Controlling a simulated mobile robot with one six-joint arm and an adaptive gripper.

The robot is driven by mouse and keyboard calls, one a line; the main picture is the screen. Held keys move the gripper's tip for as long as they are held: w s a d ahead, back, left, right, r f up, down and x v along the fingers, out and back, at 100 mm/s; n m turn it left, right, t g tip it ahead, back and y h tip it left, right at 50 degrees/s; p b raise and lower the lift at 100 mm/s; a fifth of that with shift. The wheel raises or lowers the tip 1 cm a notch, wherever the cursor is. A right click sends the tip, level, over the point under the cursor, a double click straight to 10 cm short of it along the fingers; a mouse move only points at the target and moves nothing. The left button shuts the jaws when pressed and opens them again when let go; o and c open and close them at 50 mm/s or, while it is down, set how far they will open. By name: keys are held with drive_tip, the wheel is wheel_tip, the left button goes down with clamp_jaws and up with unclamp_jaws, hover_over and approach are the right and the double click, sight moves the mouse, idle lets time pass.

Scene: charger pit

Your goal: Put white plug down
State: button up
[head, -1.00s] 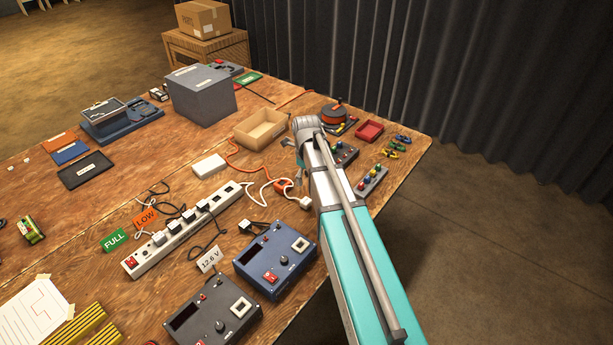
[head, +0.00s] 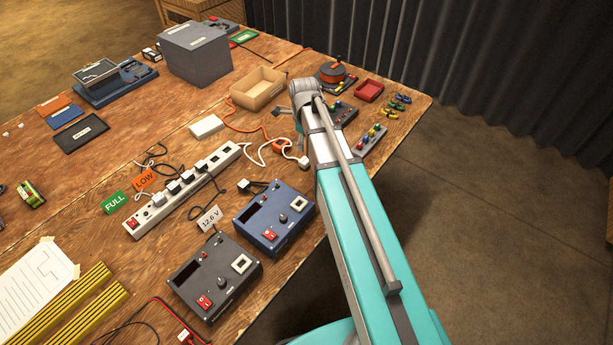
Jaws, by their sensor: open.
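A white plug (head: 304,161) lies on the wooden table (head: 105,165), just left of my arm. A white cable (head: 262,153) curls from it toward the power strip (head: 182,189). My gripper (head: 298,126) is open, above the table and a little beyond the plug in the picture. It is apart from the plug as far as I can see. My wrist and forearm hide part of the gripper, and its fingers show only in small part.
An orange plug (head: 282,146) with its orange cable lies close to the white plug. A blue charger (head: 273,218) and a grey charger (head: 214,276) stand in front. A wooden tray (head: 258,89), a white box (head: 206,126) and a button box (head: 369,140) are nearby.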

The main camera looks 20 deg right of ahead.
drive_tip(key=shift+s+a+n, duration=0.65)
drive_tip(key=shift+s+n, duration=1.95)
drive_tip(key=shift+n, duration=1.55)
drive_tip(key=shift+s+a+n, duration=0.6)
drive_tip(key=shift+s+n, duration=1.95)
drive_tip(key=shift+n, duration=1.55)
drive_tip(key=shift+s+a+n, duration=0.65)
drive_tip(key=shift+s+n, duration=1.95)
drive_tip(key=shift+n, duration=1.55)
drive_tip(key=shift+r, duration=0.1)
drive_tip(key=shift+r+p, duration=0.85)
drive_tip(key=shift+p, duration=0.1)
